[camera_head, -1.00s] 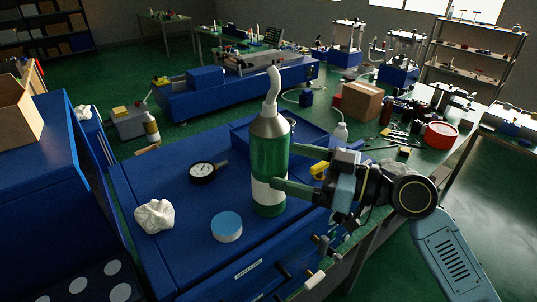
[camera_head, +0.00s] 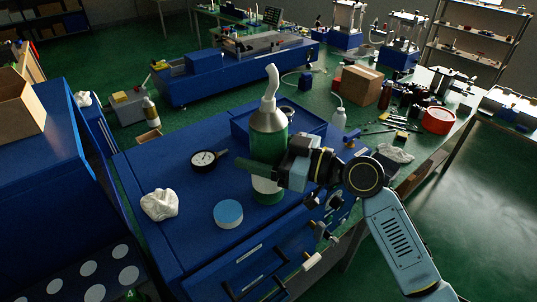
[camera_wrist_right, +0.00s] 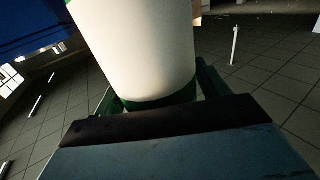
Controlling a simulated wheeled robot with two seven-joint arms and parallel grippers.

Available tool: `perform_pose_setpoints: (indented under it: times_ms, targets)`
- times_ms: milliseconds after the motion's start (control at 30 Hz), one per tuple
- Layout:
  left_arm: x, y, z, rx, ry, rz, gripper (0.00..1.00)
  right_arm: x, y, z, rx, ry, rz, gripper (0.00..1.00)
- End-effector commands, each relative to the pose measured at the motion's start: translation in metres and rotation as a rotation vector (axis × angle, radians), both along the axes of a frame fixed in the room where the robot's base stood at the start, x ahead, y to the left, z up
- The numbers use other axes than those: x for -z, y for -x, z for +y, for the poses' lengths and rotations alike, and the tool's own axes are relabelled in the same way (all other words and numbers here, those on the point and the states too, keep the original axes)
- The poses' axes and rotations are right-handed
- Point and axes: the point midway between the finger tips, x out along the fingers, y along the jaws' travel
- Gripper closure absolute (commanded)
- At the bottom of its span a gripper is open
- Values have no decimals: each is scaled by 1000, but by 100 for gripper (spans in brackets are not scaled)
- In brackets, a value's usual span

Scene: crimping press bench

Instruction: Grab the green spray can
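The green spray can (camera_head: 268,145) stands upright on the blue cabinet top (camera_head: 185,195). It has a silver shoulder, a pale curved nozzle and a white lower band. My right gripper (camera_head: 257,164) comes in from the right at mid-body height, with one finger across the near side of the can; the far finger is hidden behind it. In the right wrist view the can's white band (camera_wrist_right: 140,50) fills the space between the spread fingers (camera_wrist_right: 157,85). The fingers look open around the can, with little or no gap visible. My left gripper is not in view.
A dial gauge (camera_head: 206,160), a blue-lidded round tin (camera_head: 228,214) and a crumpled white cloth (camera_head: 160,204) lie left of the can. A blue tray (camera_head: 245,128) sits behind it. A cardboard box (camera_head: 361,85) and a red round container (camera_head: 438,121) stand on the green bench.

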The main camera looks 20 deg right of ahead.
Motion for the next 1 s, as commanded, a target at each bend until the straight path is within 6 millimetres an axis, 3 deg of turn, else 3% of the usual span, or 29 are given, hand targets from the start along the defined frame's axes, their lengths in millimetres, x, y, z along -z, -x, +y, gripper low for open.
perform_pose_setpoints:
  times_ms: [33,333,533,667,1000]
  targets:
    - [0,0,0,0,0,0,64,0,0,0,0,0,0,33]
    - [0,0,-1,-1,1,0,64,-1,0,0,1,-1,-2,71]
    - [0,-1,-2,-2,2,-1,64,-2,0,0,1,-2,-3,71]
    - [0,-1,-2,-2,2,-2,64,-13,0,0,-1,-1,-7,71]
    - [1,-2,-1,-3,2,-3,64,-79,0,0,0,1,-10,71]
